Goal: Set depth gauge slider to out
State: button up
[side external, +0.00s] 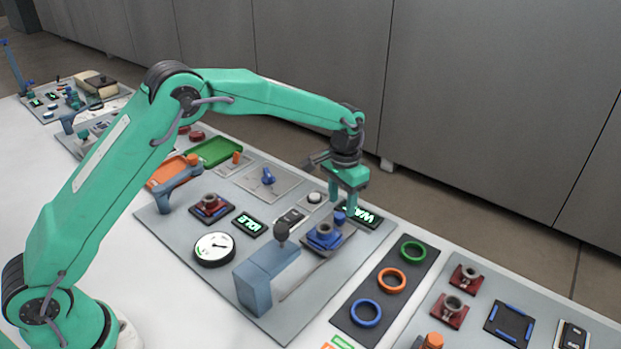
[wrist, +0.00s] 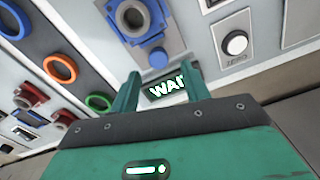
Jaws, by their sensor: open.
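My gripper (side external: 345,208) is open and empty above the panel, pointing down by the WAIT display (side external: 364,217). In the wrist view its two green fingers (wrist: 161,78) stand apart, with the WAIT display (wrist: 168,85) between and beyond them. A blue carriage (side external: 322,239) with a grey ring and a small blue knob sits just left of and below the fingers, at the far end of a thin slot. In the wrist view the carriage (wrist: 148,30) is ahead of the fingers, and its knob (wrist: 155,57) is nearest. No readable label shows which part is the depth gauge slider.
A blue-grey bracket (side external: 256,285) stands on the near side of the slot. A dial (side external: 215,249), an IDLE display (side external: 247,227) and a red fixture (side external: 211,207) are to the left. A dark plate with coloured rings (side external: 384,290) is to the right.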

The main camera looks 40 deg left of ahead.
jog(key=shift+r, duration=2.05)
jog(key=shift+r, duration=0.1)
jog(key=shift+s+a+r, duration=0.1)
jog(key=shift+r, duration=0.1)
jog(key=s+a+r+n+t, duration=0.1)
jog(key=s+a+r+t, duration=0.1)
jog(key=s+a+r, duration=0.4)
jog(key=s+a+r+n+t, duration=0.1)
jog(key=s+a+r, duration=0.1)
jog(key=s+r, duration=0.75)
jog(key=s+a+f+t, duration=0.1)
jog(key=s+a, duration=0.1)
jog(key=s, duration=0.7)
jog(key=s+a+f+n+t, duration=0.1)
jog(key=s+a, duration=0.1)
jog(key=s, duration=0.7)
jog(key=shift+a+f+t, duration=0.3)
jog(key=shift+a, duration=0.1)
jog(key=shift+s, duration=0.1)
